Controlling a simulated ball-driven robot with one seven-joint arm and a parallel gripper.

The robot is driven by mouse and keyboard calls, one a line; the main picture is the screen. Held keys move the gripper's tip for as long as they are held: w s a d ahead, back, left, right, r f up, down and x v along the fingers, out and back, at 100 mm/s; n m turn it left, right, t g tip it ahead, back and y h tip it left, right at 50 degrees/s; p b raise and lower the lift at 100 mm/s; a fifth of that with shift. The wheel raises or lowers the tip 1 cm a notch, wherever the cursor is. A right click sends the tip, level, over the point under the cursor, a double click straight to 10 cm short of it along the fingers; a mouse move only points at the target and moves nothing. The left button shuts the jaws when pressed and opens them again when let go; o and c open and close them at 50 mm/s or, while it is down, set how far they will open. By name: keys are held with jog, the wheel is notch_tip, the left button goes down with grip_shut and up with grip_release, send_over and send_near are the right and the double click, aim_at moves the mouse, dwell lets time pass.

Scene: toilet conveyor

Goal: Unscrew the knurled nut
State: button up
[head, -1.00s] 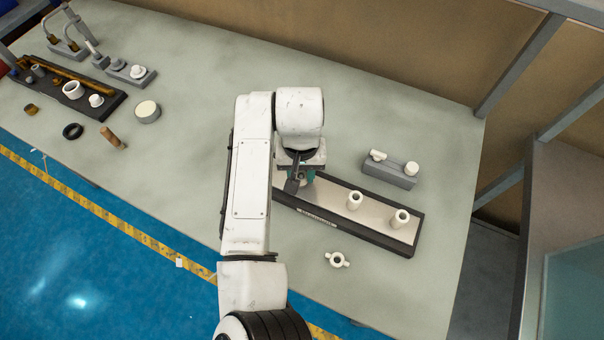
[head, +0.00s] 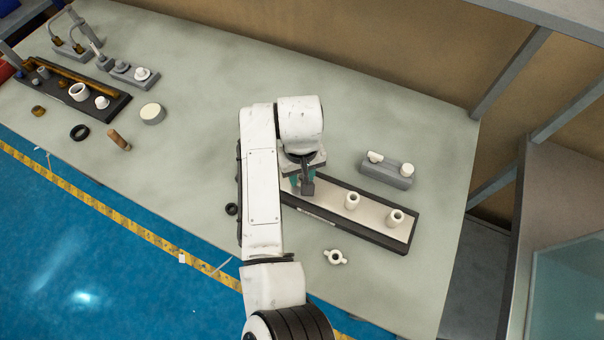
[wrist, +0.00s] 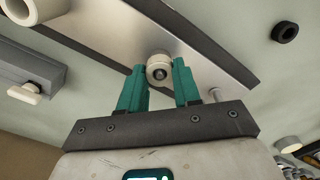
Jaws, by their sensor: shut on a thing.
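In the wrist view, the teal fingers of my gripper (wrist: 160,86) are shut on a small cream round nut (wrist: 159,66) with a dark centre, which I take to be the knurled nut. It sits at the end part of the metal-topped board (wrist: 115,22). I cannot make out its knurling or thread. In the head view, my gripper (head: 303,184) is over the left end of the same board (head: 377,215). My arm hides the nut there.
Two cream cylinders (head: 352,201) stand on the board to the right. A wing nut (head: 335,257) lies in front. A grey block with white fittings (head: 386,173) stands behind. A black ring (head: 231,209) lies left of my arm.

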jog(key=shift+n, duration=0.7)
jog(key=n, duration=0.2)
jog(key=shift+n, duration=1.5)
jog(key=shift+n, duration=1)
jog(key=n, duration=0.3)
